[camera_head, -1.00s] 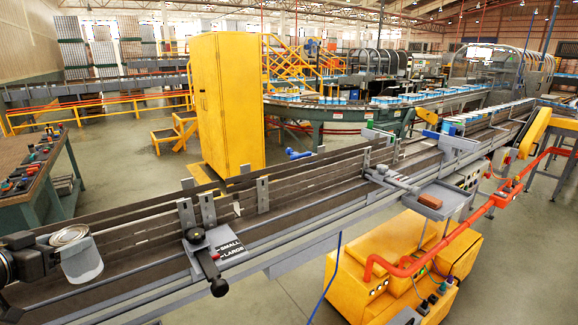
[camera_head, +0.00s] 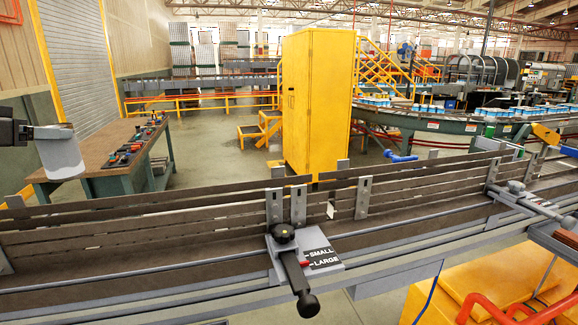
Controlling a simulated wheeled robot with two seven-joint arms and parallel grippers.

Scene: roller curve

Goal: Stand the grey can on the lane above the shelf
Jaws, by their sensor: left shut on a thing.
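The grey can (camera_head: 60,153) is at the left edge of the head view, upright or nearly so. My left gripper (camera_head: 36,132) comes in from the left and is shut on the can near its top. It holds the can in the air, in the picture above the lane's left end and clear of the rails. The lane (camera_head: 200,239) is a dark conveyor strip between metal guide rails, running left to right. A small shelf (camera_head: 548,235) shows partly at the right edge, below the lane. My right gripper is not in view.
A clamp lever (camera_head: 297,275) with a SMALL/LARGE plate (camera_head: 322,258) sits on the lane's near edge. Guide rails (camera_head: 150,222) line its far side. A workbench (camera_head: 110,160) with tools stands behind, left of a yellow cabinet (camera_head: 318,105). The visible lane looks bare.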

